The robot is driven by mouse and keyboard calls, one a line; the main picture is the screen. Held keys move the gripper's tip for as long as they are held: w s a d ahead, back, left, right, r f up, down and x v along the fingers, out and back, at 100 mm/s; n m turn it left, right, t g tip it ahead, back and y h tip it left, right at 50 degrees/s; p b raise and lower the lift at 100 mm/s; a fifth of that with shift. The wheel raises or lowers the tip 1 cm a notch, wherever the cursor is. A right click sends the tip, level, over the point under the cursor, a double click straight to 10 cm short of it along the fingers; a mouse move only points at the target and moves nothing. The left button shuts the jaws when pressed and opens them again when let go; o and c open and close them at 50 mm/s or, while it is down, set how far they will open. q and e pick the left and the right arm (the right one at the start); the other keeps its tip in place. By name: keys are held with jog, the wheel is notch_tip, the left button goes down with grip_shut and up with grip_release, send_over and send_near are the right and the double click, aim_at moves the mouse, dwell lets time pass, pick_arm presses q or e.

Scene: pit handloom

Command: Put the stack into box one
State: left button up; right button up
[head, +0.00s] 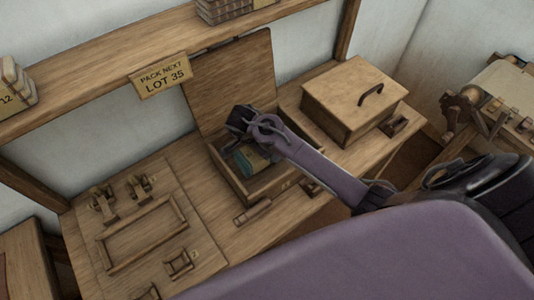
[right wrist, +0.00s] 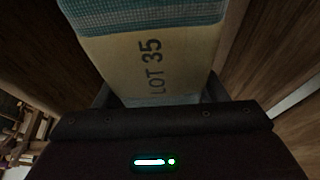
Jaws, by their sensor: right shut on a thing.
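My right gripper (head: 252,138) is over and partly inside the open wooden box (head: 258,190) on the bench. It is shut on the stack, a teal woven bundle (head: 248,160) that shows low in the box opening. In the right wrist view the stack (right wrist: 155,60) has a tan band reading "LOT 35" and teal checked cloth above it. The box lid (head: 235,75) stands raised at the back. The gripper and arm hide part of the box's inside, so I cannot tell whether the stack touches its floor. My left gripper is out of view.
A closed wooden box (head: 355,95) with a dark handle stands to the right. A board with a wooden frame (head: 143,232) lies left. A small wooden piece (head: 253,212) lies in front of the open box.

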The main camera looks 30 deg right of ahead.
notch_tip(320, 180, down, 3)
jog(key=shift+f, duration=0.15)
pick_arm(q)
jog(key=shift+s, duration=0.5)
pick_arm(e)
jog(key=shift+f, duration=0.35)
jog(key=shift+f, duration=0.1)
jog(key=o, duration=1.1)
jog(key=shift+c, duration=0.2)
jog(key=shift+a+r, duration=0.1)
jog(key=shift+r, duration=0.15)
pick_arm(q)
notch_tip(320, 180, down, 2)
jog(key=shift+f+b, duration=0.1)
jog(key=shift+b, duration=0.9)
pick_arm(e)
jog(key=v, duration=1.1)
jog(key=shift+a+r, duration=0.15)
jog(key=shift+r, duration=0.2)
jog(key=shift+f, duration=0.1)
